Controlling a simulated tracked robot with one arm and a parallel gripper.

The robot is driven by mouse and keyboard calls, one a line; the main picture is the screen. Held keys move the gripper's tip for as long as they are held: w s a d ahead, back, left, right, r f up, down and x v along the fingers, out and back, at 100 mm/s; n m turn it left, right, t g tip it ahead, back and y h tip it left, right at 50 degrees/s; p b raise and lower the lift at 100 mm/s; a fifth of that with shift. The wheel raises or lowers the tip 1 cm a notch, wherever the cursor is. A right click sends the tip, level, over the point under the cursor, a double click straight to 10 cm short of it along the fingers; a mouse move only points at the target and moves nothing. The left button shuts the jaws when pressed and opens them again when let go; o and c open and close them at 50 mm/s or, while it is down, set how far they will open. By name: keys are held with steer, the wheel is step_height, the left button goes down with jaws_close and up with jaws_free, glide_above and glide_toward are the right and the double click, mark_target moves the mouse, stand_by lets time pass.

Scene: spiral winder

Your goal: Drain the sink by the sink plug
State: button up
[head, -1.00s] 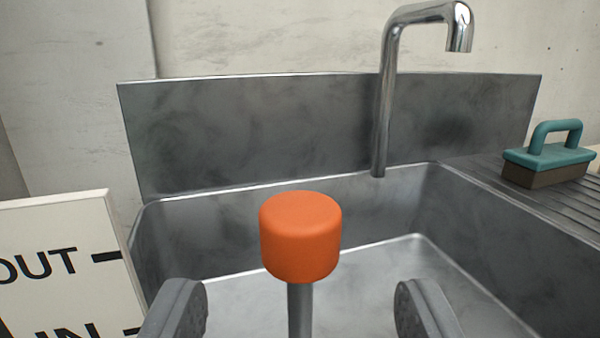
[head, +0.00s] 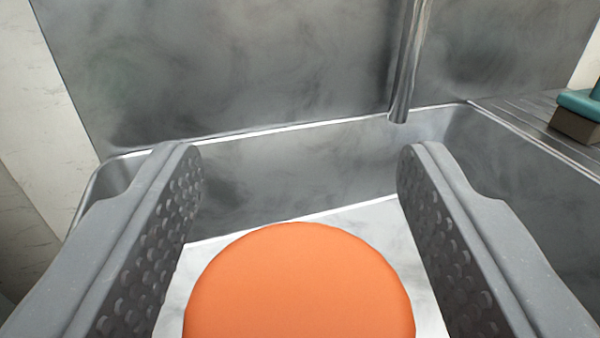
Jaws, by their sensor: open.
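The sink plug's orange round knob (head: 298,290) fills the lower middle of the head view, seen close and from above. Its stem is hidden beneath it. My gripper (head: 300,165) is open, with one grey dimpled finger on each side of the knob.
A metal tap pipe (head: 408,60) comes down at the back of the sink, right of centre. A teal-handled brush (head: 582,115) lies on the ribbed drainboard (head: 530,118) at the right. A tall steel backsplash (head: 220,70) stands behind.

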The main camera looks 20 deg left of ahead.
jaws_close()
steer(key=shift+f, duration=2.15)
jaws_free()
